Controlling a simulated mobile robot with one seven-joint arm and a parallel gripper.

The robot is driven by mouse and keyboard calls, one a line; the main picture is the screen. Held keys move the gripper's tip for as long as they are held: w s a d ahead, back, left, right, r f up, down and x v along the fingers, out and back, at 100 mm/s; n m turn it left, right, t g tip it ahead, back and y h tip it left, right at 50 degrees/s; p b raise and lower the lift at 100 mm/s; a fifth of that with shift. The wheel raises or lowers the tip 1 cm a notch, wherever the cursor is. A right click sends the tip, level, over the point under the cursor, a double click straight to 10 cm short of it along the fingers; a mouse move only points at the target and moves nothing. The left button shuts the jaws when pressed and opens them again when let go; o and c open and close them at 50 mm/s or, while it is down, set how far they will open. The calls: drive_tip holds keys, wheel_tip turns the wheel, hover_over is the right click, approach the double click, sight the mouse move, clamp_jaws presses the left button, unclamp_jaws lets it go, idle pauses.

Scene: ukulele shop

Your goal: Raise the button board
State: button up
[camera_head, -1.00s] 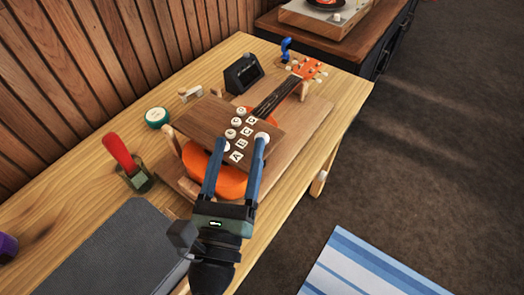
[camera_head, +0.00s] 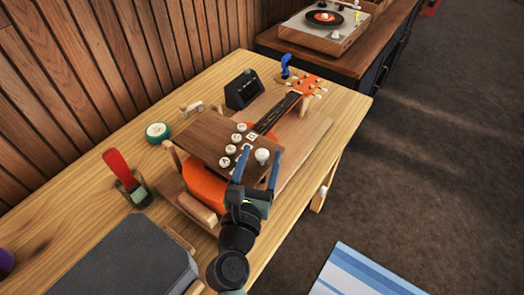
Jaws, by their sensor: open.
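The button board (camera_head: 198,131) is a dark brown wooden board with white lettered buttons (camera_head: 239,138) and a round white knob (camera_head: 262,156) near its front right edge. It sits above the orange ukulele body (camera_head: 205,186), whose dark neck runs toward the back right. My gripper (camera_head: 260,154) is open, its two blue fingers at the front edge of the board. The knob shows between the fingertips; I cannot tell whether they touch it. The fingers hide some of the buttons.
The ukulele lies on a wooden stand (camera_head: 303,137) on the workbench (camera_head: 62,200). A black tuner-like device (camera_head: 242,90) stands behind the board. A green round tin (camera_head: 157,131) and a red-handled tool (camera_head: 117,164) are on the left. A grey case (camera_head: 125,262) lies at the front left.

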drive_tip(key=shift+w+d, duration=0.2)
drive_tip(key=shift+w, duration=0.5)
clamp_jaws()
idle(1.0)
